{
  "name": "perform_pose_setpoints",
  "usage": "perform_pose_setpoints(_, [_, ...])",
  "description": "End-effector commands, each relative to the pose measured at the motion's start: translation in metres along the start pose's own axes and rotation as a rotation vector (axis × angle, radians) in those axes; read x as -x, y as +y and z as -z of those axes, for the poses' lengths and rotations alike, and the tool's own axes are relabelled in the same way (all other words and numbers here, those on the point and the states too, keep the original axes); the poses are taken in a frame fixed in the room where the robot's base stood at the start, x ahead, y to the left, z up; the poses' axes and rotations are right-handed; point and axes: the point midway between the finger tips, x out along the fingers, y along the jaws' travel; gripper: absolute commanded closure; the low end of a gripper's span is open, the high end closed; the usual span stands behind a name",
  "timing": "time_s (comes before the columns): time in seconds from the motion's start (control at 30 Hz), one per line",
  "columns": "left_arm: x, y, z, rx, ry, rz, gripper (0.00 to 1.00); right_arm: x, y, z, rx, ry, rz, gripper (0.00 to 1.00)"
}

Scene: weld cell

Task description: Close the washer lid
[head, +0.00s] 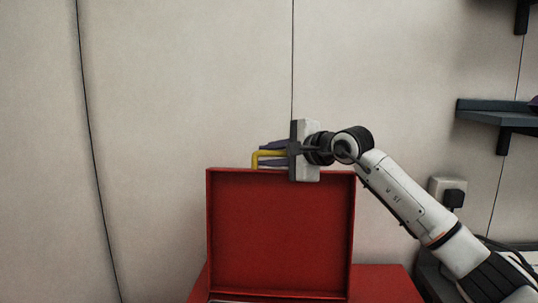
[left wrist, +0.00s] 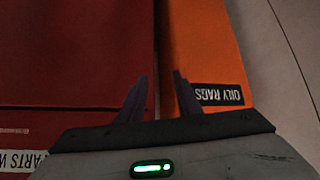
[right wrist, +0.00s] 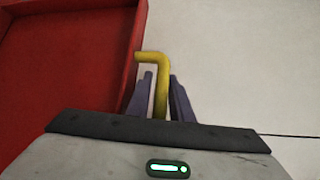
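The red washer lid (head: 281,230) stands open and upright in the head view, its inner face and raised rim towards me. A yellow bent handle (head: 257,157) shows at the lid's top edge. My right gripper (head: 265,154) is at that top edge, with its dark fingers around the handle. In the right wrist view the yellow handle (right wrist: 154,75) rises between the fingers; a gap seems to show beside it, so firm contact is not clear. My left gripper (left wrist: 156,95) is open and empty in the left wrist view, above a red surface and an orange box.
The orange box (left wrist: 205,50) is labelled "OILY RAGS". The red washer body (head: 375,285) lies below the lid. A wall shelf (head: 495,112) and a socket with a plug (head: 449,193) are at the right.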

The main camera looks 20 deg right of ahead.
Motion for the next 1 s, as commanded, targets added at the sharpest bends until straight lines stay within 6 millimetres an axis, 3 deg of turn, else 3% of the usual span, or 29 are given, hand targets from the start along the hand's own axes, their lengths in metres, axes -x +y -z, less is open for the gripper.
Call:
perform_pose_setpoints(0.1, [-0.001,-0.001,0.003,-0.001,0.005,0.001,0.69,0.0,0.0,0.0,0.0,0.0,0.0,0.8])
perform_pose_setpoints(0.23, [-0.001,-0.001,0.004,-0.002,0.007,0.002,0.69,0.0,0.0,0.0,0.0,0.0,0.0,1.0])
perform_pose_setpoints(0.67, [-0.011,-0.002,-0.007,-0.002,0.006,0.002,0.69,0.007,0.005,-0.006,0.021,-0.002,0.021,1.0])
perform_pose_setpoints(1.0, [-0.052,0.004,-0.043,-0.025,-0.001,-0.017,0.69,0.051,0.025,-0.048,0.149,-0.005,0.154,1.0])
